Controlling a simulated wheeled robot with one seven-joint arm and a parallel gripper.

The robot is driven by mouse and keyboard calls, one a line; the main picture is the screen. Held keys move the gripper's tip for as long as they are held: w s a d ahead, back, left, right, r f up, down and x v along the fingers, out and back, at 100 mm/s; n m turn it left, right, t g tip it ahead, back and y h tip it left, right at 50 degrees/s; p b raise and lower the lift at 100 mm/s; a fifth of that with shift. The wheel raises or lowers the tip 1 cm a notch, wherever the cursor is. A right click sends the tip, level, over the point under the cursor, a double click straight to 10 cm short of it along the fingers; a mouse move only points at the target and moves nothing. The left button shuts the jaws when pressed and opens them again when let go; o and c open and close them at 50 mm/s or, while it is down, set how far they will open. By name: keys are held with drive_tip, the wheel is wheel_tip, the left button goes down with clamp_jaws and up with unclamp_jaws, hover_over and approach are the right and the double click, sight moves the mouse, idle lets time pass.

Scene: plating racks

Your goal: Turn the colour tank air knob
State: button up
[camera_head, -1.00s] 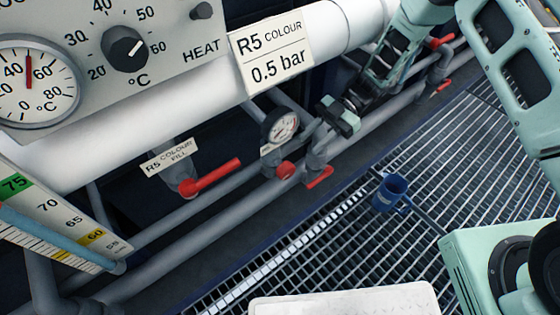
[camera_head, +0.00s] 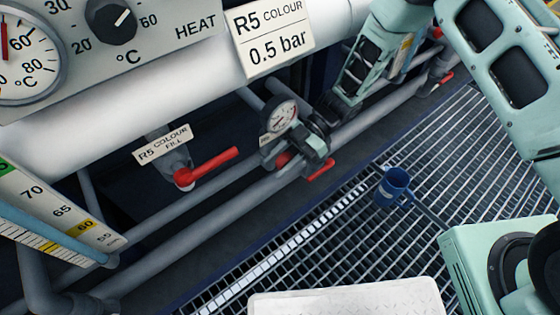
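A small round red knob (camera_head: 283,159) sits on the grey pipework just below a round white-faced gauge (camera_head: 282,116). A sign reading "R5 COLOUR 0.5 bar" (camera_head: 272,38) is on the white pipe above. My gripper (camera_head: 302,154) is at the right of the gauge and knob, its tip very close to the knob and overlapping the fittings there. I cannot tell whether it touches the knob. Its fingers are small and partly merged with the dark fittings, so their opening is unclear.
A red lever (camera_head: 214,164) by the "R5 COLOUR FILL" tag (camera_head: 163,145) lies left of the knob. Another red lever (camera_head: 322,169) is just below my gripper. A blue mug (camera_head: 393,187) stands on the grating (camera_head: 330,235). Pipes run close around my gripper.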

drive_tip(key=c, duration=0.7)
drive_tip(key=g+y, duration=0.1)
drive_tip(key=y+b, duration=0.1)
drive_tip(key=g+y+b, duration=0.1)
drive_tip(key=shift+w+d+g+y, duration=0.15)
drive_tip(key=shift+d+g+y, duration=0.15)
drive_tip(key=shift+y, duration=0.1)
drive_tip(key=shift+w+d+r+g+y+b, duration=0.15)
drive_tip(key=shift+g+y+b, duration=0.25)
drive_tip(key=shift+y+b, duration=0.2)
drive_tip(key=shift+s+r+g+y+b, duration=0.1)
drive_tip(key=shift+r+g+y+b, duration=0.05)
drive_tip(key=shift+g+y+b, duration=0.4)
drive_tip(key=shift+w+r, duration=0.1)
drive_tip(key=o, duration=0.7)
